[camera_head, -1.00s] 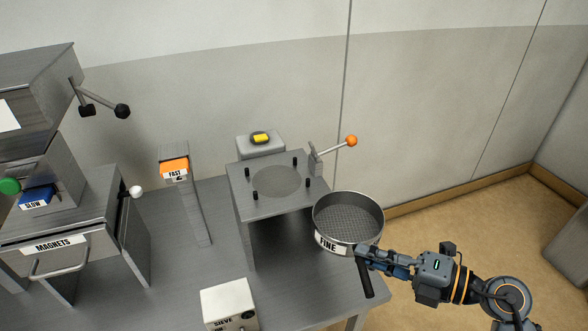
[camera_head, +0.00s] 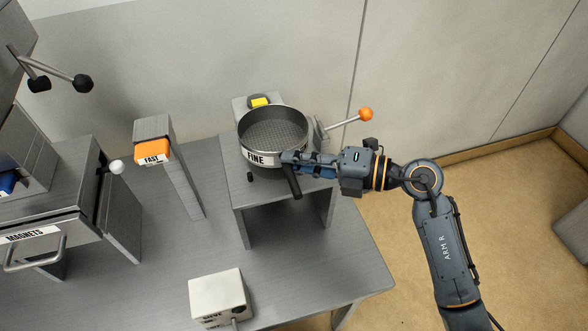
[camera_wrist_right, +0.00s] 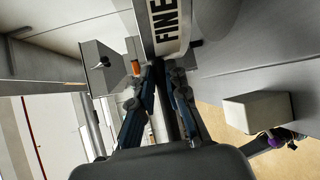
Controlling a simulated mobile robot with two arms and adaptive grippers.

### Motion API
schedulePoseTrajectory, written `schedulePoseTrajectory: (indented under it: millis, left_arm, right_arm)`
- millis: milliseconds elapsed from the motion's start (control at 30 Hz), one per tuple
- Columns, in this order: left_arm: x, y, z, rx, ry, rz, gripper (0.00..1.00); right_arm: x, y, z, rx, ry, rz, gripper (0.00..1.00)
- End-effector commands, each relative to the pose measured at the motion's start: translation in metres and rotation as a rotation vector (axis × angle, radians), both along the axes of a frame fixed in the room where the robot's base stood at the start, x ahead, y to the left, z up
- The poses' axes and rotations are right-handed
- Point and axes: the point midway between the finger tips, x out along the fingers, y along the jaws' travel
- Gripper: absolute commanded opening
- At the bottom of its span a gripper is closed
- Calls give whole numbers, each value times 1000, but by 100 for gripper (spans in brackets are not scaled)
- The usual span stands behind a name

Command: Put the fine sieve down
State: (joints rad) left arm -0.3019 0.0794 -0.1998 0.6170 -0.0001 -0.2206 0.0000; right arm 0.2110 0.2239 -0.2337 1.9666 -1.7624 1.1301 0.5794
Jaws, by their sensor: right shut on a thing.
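The fine sieve (camera_head: 272,131) is a round grey metal pan with a mesh floor, a white FINE label and a dark handle (camera_head: 292,180). It is over the raised metal stand (camera_head: 240,197) and hides most of its top plate; I cannot tell whether it rests on it or hovers. My right gripper (camera_head: 290,160) is shut on the sieve at its handle side. In the right wrist view the sieve's FINE label (camera_wrist_right: 165,25) is just beyond the fingers (camera_wrist_right: 165,75). My left gripper is not in view.
An orange-knobbed lever (camera_head: 365,114) stands right of the stand, close to my right wrist. A yellow button (camera_head: 260,102) is behind the sieve. The FAST post (camera_head: 153,153) and MAGNETS drawer (camera_head: 35,235) are left. A white SIEVE box (camera_head: 217,293) is in front.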

Motion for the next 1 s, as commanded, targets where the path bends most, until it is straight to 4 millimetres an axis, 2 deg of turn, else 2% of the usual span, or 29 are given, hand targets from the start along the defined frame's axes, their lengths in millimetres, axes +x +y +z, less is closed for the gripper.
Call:
schedulePoseTrajectory:
  millis: [400, 667, 700, 800, 1000]
  left_arm:
    - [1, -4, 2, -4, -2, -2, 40]
    - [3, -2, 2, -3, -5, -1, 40]
    - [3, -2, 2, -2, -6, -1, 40]
    - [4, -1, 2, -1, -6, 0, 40]
    - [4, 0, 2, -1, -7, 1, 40]
  right_arm:
    - [0, 0, -44, 6, -2, 0, 0]
    - [0, 0, -46, 4, -5, -1, 0]
    - [0, 0, -48, 1, -1, 0, 16]
    - [0, 0, -48, 1, -1, -1, 37]
    - [0, 0, -48, 1, -1, -1, 37]
